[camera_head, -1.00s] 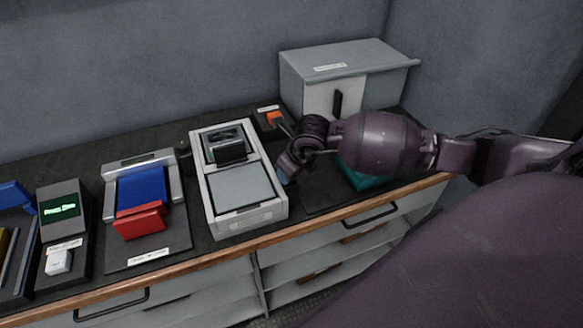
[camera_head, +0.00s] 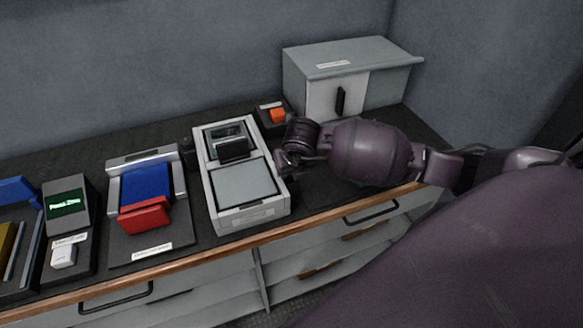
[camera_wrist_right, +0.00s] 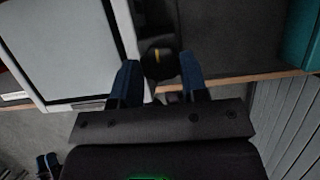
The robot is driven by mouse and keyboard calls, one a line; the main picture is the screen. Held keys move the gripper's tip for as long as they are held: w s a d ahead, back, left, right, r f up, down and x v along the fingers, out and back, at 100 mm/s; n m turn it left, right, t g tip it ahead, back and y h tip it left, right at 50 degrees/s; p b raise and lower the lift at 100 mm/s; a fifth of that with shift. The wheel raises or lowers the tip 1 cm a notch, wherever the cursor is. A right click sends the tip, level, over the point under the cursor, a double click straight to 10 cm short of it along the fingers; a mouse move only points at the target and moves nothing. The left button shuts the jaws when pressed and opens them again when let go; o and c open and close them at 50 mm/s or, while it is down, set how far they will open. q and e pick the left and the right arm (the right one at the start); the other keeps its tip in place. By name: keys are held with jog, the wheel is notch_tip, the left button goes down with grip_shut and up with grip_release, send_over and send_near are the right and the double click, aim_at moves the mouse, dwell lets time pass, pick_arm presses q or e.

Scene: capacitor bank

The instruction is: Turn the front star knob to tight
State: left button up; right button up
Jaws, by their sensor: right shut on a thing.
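The front star knob (camera_wrist_right: 160,65) is a dark round knob with a yellow mark, at the side of the pale-framed device (camera_wrist_right: 131,45) in the right wrist view. My right gripper (camera_wrist_right: 158,74) has its two blue fingers on either side of the knob and is shut on it. In the head view my right gripper (camera_head: 284,164) is at the right side of the pale-framed device (camera_head: 213,200), and the knob is hidden behind it.
A grey cabinet (camera_head: 385,80) stands at the back right, with an orange button (camera_head: 277,115) beside it. A blue and red unit (camera_head: 147,185) and a green-lit display (camera_head: 66,204) stand to the left. A teal object (camera_wrist_right: 304,40) lies to the right in the wrist view.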

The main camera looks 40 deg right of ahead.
jog(key=o, duration=0.9)
jog(key=v, duration=1)
jog(key=shift+s+r, duration=0.15)
jog(key=shift+r, duration=0.25)
